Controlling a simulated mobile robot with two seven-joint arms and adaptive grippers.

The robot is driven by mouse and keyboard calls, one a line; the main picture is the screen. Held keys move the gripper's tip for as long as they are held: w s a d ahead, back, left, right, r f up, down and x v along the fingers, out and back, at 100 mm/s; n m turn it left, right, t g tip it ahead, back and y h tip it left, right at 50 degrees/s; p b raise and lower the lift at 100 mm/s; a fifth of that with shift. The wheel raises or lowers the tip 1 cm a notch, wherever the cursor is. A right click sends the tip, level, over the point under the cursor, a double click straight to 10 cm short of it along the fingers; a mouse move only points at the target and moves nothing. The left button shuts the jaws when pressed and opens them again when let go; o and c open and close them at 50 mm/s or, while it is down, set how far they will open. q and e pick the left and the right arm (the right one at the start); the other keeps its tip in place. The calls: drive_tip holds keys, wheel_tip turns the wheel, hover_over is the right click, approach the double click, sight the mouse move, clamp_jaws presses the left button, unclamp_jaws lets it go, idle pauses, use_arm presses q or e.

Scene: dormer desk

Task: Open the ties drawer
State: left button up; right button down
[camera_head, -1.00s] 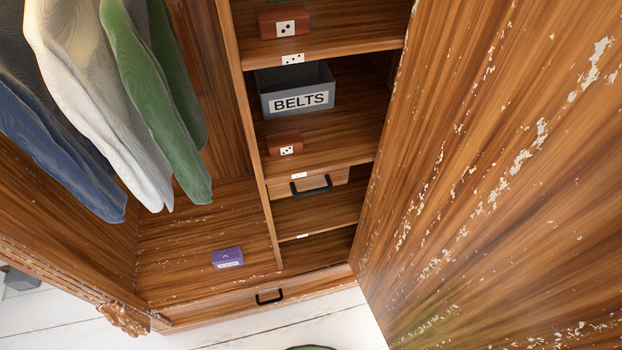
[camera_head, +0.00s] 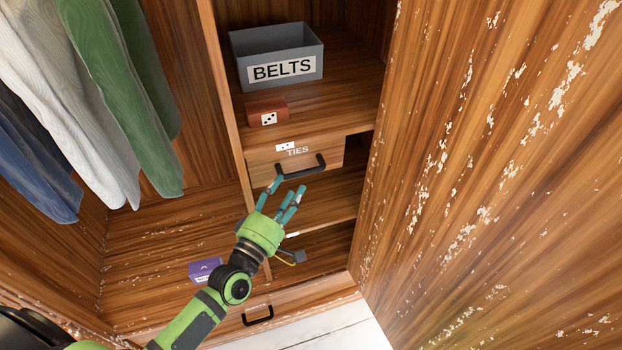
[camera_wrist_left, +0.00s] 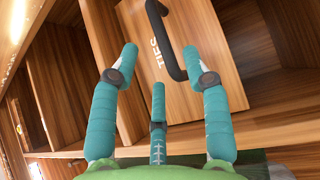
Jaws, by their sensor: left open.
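The ties drawer (camera_head: 262,172) is a wooden drawer front labelled TIES, with a black bar handle (camera_head: 313,168), below the shelf with the belts box. It looks shut or nearly so; I cannot tell exactly. My left gripper (camera_head: 284,190), green with teal fingers, is open just below and in front of the handle's left part. In the left wrist view the handle (camera_wrist_left: 166,40) rises between and beyond the spread fingers (camera_wrist_left: 160,65), with the TIES front (camera_wrist_left: 205,75) behind it. No grasp on the handle shows. My right gripper is not in view.
A grey BELTS box (camera_head: 310,72) and a red box (camera_head: 267,107) stand on the shelf above. A purple box (camera_head: 204,269) lies on the wardrobe floor. Clothes (camera_head: 130,90) hang left. The open door (camera_head: 480,190) bounds the right. A lower drawer has a black handle (camera_head: 258,316).

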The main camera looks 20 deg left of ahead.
sight(299, 175)
use_arm(q)
drive_tip(key=x, duration=0.6)
drive_tip(key=shift+w+p, duration=0.2)
drive_tip(key=shift+p, duration=0.1)
clamp_jaws()
